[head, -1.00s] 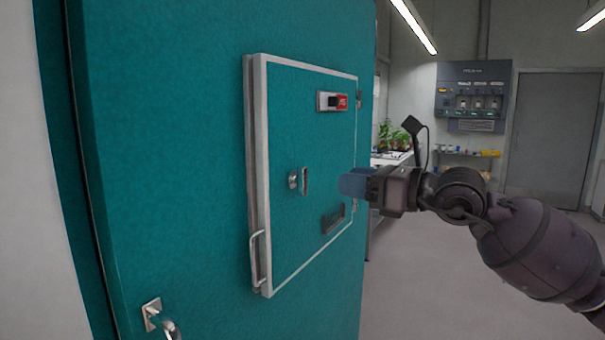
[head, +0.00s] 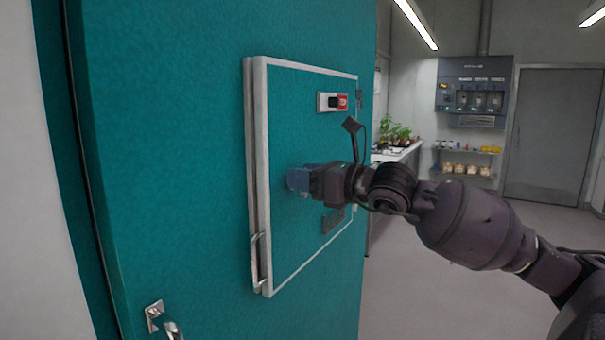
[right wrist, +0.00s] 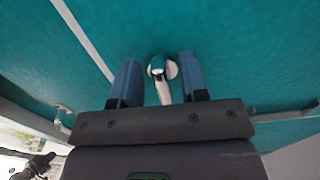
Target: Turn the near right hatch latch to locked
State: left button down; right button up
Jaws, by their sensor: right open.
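My right gripper (head: 298,180) is at the middle of the hatch and hides the latch in the head view. In the right wrist view the latch (right wrist: 163,76) shows as a round silver boss with a pale lever. The lever points toward the gripper body, between the two blue fingers of my right gripper (right wrist: 158,64). The fingers are open, one on each side, with gaps to the latch. I cannot tell whether they reach its depth. My left gripper is not in view.
A red and black indicator (head: 333,102) sits at the hatch's upper right. A bar handle (head: 257,262) is on its left edge, and a door handle (head: 153,315) is lower left. A bench with plants (head: 395,133) stands behind. Open floor lies to the right.

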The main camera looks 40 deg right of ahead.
jog(key=shift+w+a, duration=0.1)
jog(key=shift+w, duration=0.2)
